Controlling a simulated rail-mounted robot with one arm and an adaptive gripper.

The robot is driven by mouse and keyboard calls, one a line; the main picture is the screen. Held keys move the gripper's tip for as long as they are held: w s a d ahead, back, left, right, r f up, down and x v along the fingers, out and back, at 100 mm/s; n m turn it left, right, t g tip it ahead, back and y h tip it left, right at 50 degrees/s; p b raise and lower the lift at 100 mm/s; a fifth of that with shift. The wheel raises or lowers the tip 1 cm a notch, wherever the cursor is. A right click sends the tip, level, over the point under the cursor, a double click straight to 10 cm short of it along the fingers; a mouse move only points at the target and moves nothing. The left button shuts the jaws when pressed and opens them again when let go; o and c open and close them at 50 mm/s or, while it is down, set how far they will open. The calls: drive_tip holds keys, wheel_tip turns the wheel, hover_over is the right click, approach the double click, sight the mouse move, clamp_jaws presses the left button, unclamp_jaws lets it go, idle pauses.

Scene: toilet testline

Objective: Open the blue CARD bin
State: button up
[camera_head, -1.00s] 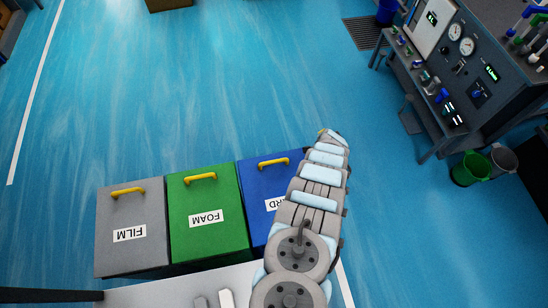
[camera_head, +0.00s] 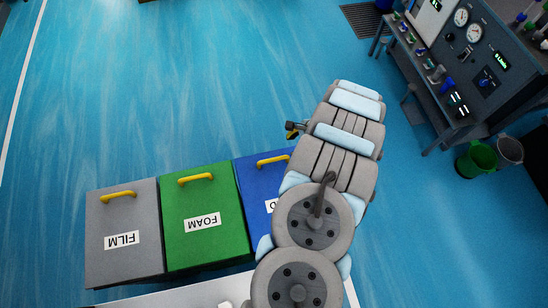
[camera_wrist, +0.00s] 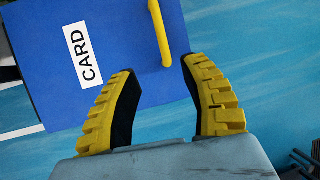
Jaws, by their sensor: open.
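The blue CARD bin (camera_head: 256,182) stands at the right end of a row of three bins in the head view, partly hidden by my arm. Its lid is shut, with a yellow handle (camera_head: 273,160) near the far edge. In the wrist view the blue lid (camera_wrist: 120,35) shows a white CARD label and the yellow handle (camera_wrist: 160,32). My gripper (camera_wrist: 158,72) is open and empty, its yellow-padded fingers spread over the lid. The handle's end lies between the fingertips in the picture; contact cannot be told. In the head view only a small dark part of my gripper (camera_head: 293,130) shows beside my arm.
The green FOAM bin (camera_head: 202,240) and grey FILM bin (camera_head: 122,265) stand to the left, both shut. A test bench (camera_head: 470,75) with gauges is at the upper right, with a green bucket (camera_head: 476,160) below it. The blue floor beyond the bins is clear.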

hover_over(274, 160)
drive_tip(key=d, duration=0.3)
wheel_tip(274, 160, down, 10)
drive_tip(key=shift+s+a+b+x, duration=0.15)
drive_tip(key=shift+b+x, duration=0.85)
drive_tip(key=shift+x, duration=0.5)
drive_tip(key=shift+s+a+b+x, duration=0.1)
drive_tip(key=shift+b+x, duration=0.85)
drive_tip(key=shift+x, duration=0.55)
drive_tip(key=shift+r, duration=0.15)
clamp_jaws()
